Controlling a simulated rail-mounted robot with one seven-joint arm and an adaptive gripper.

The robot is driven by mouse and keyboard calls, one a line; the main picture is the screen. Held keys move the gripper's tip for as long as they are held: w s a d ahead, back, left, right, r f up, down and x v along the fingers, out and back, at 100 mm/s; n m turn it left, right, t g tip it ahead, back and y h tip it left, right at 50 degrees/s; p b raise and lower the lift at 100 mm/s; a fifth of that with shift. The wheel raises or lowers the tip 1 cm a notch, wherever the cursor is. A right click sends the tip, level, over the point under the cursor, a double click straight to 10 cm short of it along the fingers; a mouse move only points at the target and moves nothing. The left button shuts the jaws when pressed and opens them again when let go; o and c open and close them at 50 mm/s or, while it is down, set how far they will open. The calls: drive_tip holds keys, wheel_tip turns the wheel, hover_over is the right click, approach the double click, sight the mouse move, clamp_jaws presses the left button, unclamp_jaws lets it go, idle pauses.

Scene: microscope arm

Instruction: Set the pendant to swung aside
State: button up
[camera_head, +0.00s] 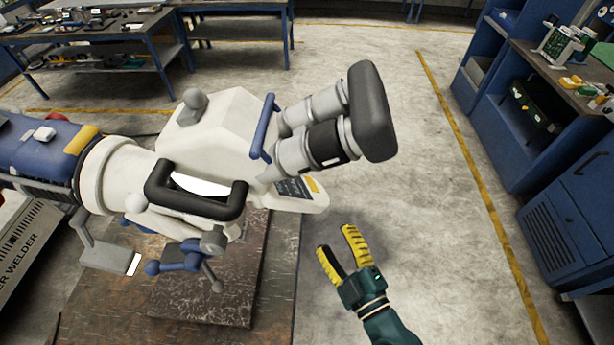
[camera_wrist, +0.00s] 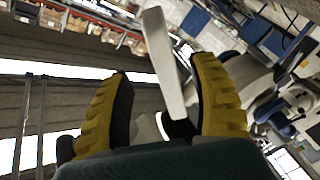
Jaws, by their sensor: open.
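The pendant (camera_head: 300,190) looks to be the pale flat panel with a dark keypad and a yellow label, under the eyepieces of the white microscope head (camera_head: 225,135). Its left part is hidden behind the head. My gripper (camera_head: 338,242) is open, with yellow-ridged fingers, just below and right of the panel's rounded end in the head view. In the wrist view a pale thin slab (camera_wrist: 163,60), likely this panel seen edge-on, shows between the fingertips (camera_wrist: 165,75). Nothing is gripped; I cannot tell whether a finger touches it.
The black eyepiece block (camera_head: 372,110) overhangs to the upper right. A black loop handle (camera_head: 195,200) and blue-knobbed lever (camera_head: 180,258) sit at the head's lower side. Blue workbenches stand at back left, a blue cabinet (camera_head: 570,215) at right. The floor between is clear.

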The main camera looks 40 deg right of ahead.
sight(307, 189)
drive_tip(key=p+x, duration=0.4)
drive_tip(key=x, duration=1.1)
drive_tip(key=shift+r, duration=0.1)
clamp_jaws()
